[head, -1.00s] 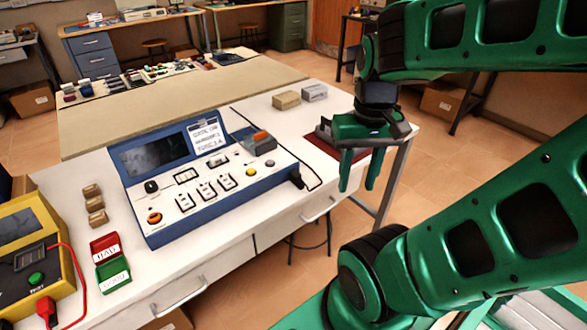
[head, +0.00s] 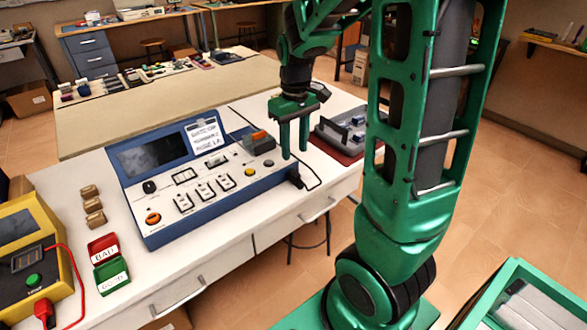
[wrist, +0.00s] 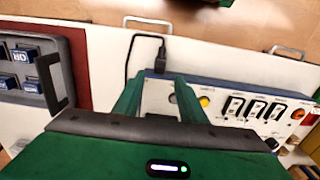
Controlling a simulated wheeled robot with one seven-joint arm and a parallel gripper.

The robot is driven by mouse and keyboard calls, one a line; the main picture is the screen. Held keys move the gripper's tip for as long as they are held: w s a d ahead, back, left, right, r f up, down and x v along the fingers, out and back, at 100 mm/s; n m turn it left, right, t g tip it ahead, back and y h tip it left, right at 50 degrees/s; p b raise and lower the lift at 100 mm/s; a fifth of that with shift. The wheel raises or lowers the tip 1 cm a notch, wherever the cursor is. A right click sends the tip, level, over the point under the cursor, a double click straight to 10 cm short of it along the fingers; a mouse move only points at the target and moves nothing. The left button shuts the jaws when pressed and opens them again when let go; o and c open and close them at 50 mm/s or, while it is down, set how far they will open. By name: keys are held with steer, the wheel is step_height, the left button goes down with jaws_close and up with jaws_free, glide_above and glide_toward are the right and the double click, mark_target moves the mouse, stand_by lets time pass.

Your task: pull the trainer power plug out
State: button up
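The trainer (head: 190,200) is a blue and white console with a dark screen, switches and knobs on the white table. Its black power plug (head: 296,180) sits at the right end of the console, with a black cord curving away. In the wrist view the plug (wrist: 158,64) is at the console's edge, just beyond the fingers. My gripper (head: 294,152) is open and empty, pointing down above the console's right end. It looks apart from the plug. In the wrist view its two green fingers (wrist: 159,92) are spread, with white panel visible between them.
A grey tray (head: 325,137) with blue items lies on a red mat to the right of the plug. A yellow tester (head: 62,262), red BAD bin (head: 103,247) and green GOOD bin (head: 111,275) stand at left. The table's front edge is close to the plug.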

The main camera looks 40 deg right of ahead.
mark_target(295, 173)
step_height(295, 173, down, 8)
steer(key=shift+s+f, duration=0.1)
steer(key=shift+f, duration=0.05)
steer(key=shift+c, duration=0.4)
